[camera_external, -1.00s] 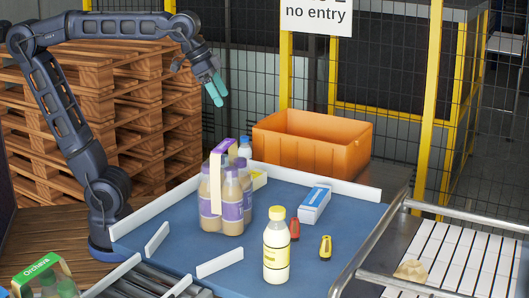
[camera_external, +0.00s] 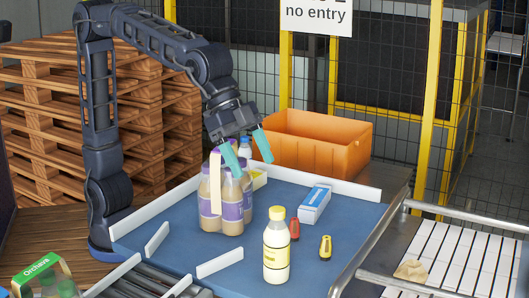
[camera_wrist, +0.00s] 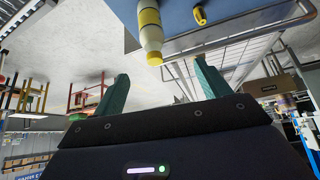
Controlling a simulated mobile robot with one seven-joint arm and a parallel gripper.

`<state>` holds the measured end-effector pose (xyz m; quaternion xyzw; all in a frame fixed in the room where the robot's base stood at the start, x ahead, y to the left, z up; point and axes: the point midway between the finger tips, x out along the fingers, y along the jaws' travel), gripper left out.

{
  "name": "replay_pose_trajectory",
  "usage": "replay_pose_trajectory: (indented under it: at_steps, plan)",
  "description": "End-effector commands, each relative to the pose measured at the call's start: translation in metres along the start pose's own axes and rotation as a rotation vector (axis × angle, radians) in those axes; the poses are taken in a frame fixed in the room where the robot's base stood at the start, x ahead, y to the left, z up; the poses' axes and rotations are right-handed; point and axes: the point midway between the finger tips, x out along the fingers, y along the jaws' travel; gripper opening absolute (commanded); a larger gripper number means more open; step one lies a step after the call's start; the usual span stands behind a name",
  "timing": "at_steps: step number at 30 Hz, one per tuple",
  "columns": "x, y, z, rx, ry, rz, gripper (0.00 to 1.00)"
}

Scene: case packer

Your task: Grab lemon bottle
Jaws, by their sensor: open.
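The lemon bottle (camera_external: 276,250) is a pale cream bottle with a yellow cap and yellow label. It stands upright near the front of the blue table (camera_external: 180,243) in the external view. In the wrist view the bottle (camera_wrist: 150,30) shows at the top, beyond the fingers. My gripper (camera_external: 250,152) is open and empty, with teal fingers. It is in the air over the back of the table, up and left of the bottle and apart from it. Both fingers of my gripper (camera_wrist: 160,90) show spread apart in the wrist view.
A pack of brown bottles with purple labels (camera_external: 226,196) stands just below my gripper. Low white rails (camera_external: 345,187) edge the table. An orange bin (camera_external: 315,145) stands behind.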

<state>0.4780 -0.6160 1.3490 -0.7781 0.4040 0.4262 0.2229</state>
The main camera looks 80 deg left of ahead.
Motion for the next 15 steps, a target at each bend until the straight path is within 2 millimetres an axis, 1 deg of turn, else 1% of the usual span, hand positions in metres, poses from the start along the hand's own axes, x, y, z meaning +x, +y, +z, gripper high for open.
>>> replay_pose_trajectory:
  at_steps: [1, 3, 6, 8, 9, 15]
  plan:
    - [0.004, 0.008, -0.003, 0.01, 0.001, 0.008, 0.75]
    - [0.008, 0.017, -0.006, 0.021, 0.003, 0.016, 0.75]
    - [0.024, 0.016, 0.006, 0.02, 0.0, 0.015, 0.75]
    - [0.031, 0.016, 0.01, 0.019, 0.002, 0.015, 0.75]
    - [0.039, 0.016, 0.015, 0.019, -0.001, 0.015, 0.75]
    - [0.054, 0.016, 0.022, 0.018, 0.002, 0.015, 0.75]
